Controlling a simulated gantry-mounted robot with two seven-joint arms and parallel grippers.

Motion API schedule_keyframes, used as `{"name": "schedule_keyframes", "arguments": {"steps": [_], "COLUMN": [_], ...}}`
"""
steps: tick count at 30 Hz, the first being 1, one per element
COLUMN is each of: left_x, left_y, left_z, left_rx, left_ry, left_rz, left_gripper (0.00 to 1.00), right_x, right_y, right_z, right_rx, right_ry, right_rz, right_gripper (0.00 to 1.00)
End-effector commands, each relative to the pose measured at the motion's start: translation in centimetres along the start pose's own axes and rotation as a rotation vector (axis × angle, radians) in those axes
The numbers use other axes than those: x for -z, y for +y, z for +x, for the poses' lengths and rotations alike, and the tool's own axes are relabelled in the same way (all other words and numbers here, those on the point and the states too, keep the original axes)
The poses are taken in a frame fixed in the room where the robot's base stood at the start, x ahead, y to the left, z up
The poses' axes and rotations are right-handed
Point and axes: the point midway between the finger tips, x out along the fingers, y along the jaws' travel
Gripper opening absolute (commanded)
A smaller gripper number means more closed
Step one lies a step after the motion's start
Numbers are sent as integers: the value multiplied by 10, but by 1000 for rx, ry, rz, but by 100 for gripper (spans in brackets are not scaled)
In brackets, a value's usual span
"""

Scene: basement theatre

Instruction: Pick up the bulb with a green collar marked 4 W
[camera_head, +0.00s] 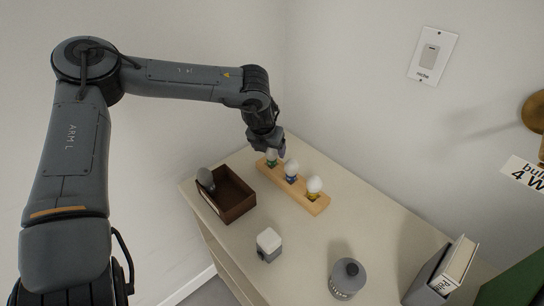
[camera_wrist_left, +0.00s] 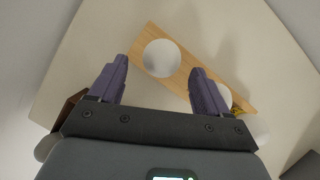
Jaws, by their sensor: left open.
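The green-collared bulb (camera_head: 271,161) stands at the far left end of a wooden rack (camera_head: 318,207); its marking is too small to read. Beside it in the rack stand a blue-collared bulb (camera_head: 291,168) and a yellow-collared bulb (camera_head: 314,184). My left gripper (camera_head: 270,148) is open just above the green-collared bulb. In the left wrist view, the white globe of that bulb (camera_wrist_left: 161,58) lies ahead of the gap between the spread fingers (camera_wrist_left: 160,85), and its collar is hidden. My right gripper is not in view.
A brown box (camera_head: 237,208) with a grey rounded object (camera_head: 206,179) at its edge stands left of the rack. The wall rises behind the rack.

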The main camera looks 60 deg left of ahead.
Motion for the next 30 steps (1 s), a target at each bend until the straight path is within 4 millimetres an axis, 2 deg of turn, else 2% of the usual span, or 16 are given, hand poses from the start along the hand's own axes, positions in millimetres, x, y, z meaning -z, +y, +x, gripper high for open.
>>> {"name": "schedule_keyframes", "arguments": {"steps": [5,15,26,30], "left_x": [2,6,5,5], "left_y": [0,0,-1,0], "left_z": [11,48,53,53], "left_rx": [0,-2,0,0], "left_ry": [2,1,-1,-1], "left_rz": [-1,-1,-1,-1], "left_gripper": [77,77,77,57], "right_x": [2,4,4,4], "right_y": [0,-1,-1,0], "right_z": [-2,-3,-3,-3], "right_rx": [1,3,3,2], "right_ry": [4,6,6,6], "right_rz": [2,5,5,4], "right_gripper": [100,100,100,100]}}
